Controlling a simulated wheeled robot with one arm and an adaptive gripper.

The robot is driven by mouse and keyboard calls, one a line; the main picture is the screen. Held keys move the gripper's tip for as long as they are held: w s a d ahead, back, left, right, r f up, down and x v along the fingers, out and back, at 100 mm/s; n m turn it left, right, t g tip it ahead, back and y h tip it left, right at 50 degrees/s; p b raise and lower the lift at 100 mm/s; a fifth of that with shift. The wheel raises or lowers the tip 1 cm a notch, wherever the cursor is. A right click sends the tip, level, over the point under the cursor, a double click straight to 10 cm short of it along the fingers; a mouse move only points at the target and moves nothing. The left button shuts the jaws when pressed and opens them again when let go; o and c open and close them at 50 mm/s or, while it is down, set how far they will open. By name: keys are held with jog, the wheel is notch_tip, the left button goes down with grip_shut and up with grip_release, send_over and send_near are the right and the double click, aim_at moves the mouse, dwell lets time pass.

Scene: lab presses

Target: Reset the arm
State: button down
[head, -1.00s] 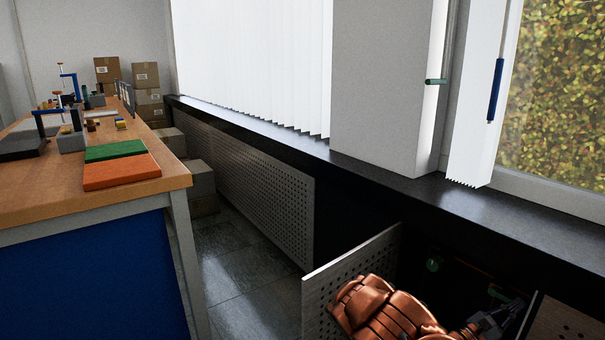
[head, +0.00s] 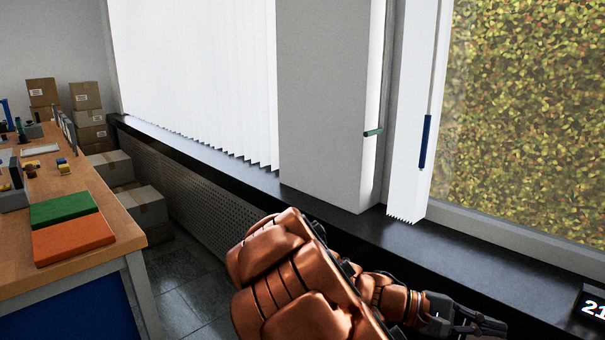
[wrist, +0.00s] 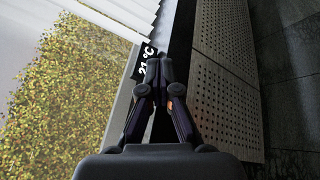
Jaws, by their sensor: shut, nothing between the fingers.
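My arm is copper-coloured and reaches up from the bottom middle of the head view towards the lower right. My gripper (head: 492,328) is dark and shows small at its end, in front of the black window sill (head: 420,240). In the wrist view my gripper (wrist: 166,66) has its two fingers together at the tips, with nothing held between them. Its tips overlap the view of a black display reading 21 °C (wrist: 146,72). That display also shows at the right edge of the head view (head: 592,308).
A wooden workbench (head: 100,190) with green (head: 64,208) and orange (head: 75,238) mats stands at left. Cardboard boxes (head: 140,205) are stacked behind it. Perforated panels (wrist: 220,95) run below the sill. A window (head: 530,120) and white blinds (head: 200,80) rise above it.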

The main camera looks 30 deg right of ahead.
jog(key=w+a+r+n+t+y+p, duration=0.1)
jog(key=a+r+t+y+p, duration=0.2)
jog(key=a, duration=0.8)
jog(key=w+a+r+n+t+y+p, duration=0.1)
jog(key=a+r+t+y+p, duration=0.3)
jog(key=a+p, duration=0.4)
jog(key=w+a+r+n+t+y+p, duration=0.1)
jog(key=a+r+t+y+p, duration=0.2)
jog(key=a, duration=1.2)
jog(key=r+t+p, duration=0.1)
jog(key=p, duration=0.2)
jog(key=shift+w+r+t+y, duration=0.2)
jog(key=shift+w+t+y, duration=0.1)
jog(key=shift+w+y, duration=0.1)
